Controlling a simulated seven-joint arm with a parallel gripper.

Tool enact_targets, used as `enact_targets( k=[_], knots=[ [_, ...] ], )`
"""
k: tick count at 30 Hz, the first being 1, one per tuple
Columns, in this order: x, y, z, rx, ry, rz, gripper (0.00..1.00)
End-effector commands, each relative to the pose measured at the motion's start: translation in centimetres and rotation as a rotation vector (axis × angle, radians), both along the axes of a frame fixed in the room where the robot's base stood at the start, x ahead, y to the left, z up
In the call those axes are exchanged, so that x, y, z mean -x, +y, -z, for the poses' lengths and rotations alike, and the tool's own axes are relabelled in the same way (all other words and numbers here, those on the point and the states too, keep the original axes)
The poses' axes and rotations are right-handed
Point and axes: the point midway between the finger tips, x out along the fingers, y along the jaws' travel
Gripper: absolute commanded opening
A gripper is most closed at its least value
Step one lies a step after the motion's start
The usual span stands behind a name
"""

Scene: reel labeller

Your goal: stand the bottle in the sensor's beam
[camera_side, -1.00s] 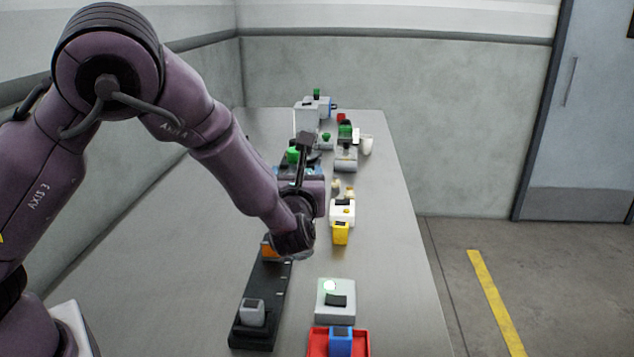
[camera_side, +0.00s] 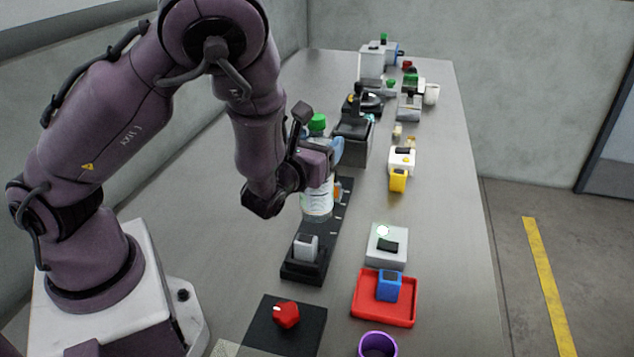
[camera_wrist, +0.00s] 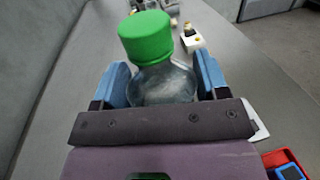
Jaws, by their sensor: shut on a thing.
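The clear bottle with a white label (camera_side: 317,203) and a green cap (camera_side: 318,122) is upright in my gripper (camera_side: 325,155). In the wrist view the gripper's blue fingers (camera_wrist: 162,82) are shut on both sides of the bottle, below its cap (camera_wrist: 147,37). In the side view the bottle overlaps a long black rail (camera_side: 322,233). A grey block (camera_side: 305,247) stands at the rail's near end and an orange block (camera_side: 337,188) farther along, partly hidden by the bottle. These look like the sensor; no beam shows. I cannot tell whether the bottle's base touches the rail.
A black machine (camera_side: 352,140) stands beyond the rail. To the right are a white block with a yellow front (camera_side: 399,180), a grey box with a lit button (camera_side: 386,245) and a red tray (camera_side: 384,312) holding a blue block. A red object (camera_side: 286,314) lies on a black mat nearer.

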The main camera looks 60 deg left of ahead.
Motion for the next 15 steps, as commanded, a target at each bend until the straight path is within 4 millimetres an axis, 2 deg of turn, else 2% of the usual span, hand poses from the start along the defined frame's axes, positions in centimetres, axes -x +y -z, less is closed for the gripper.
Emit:
enact_targets(
  k=[5, 15],
  knots=[
    [-0.1, 0.0, 1.1, -0.003, -0.005, -0.001, 0.05],
    [0.0, 0.1, 4.7, -0.003, -0.005, -0.003, 0.05]
  ],
)
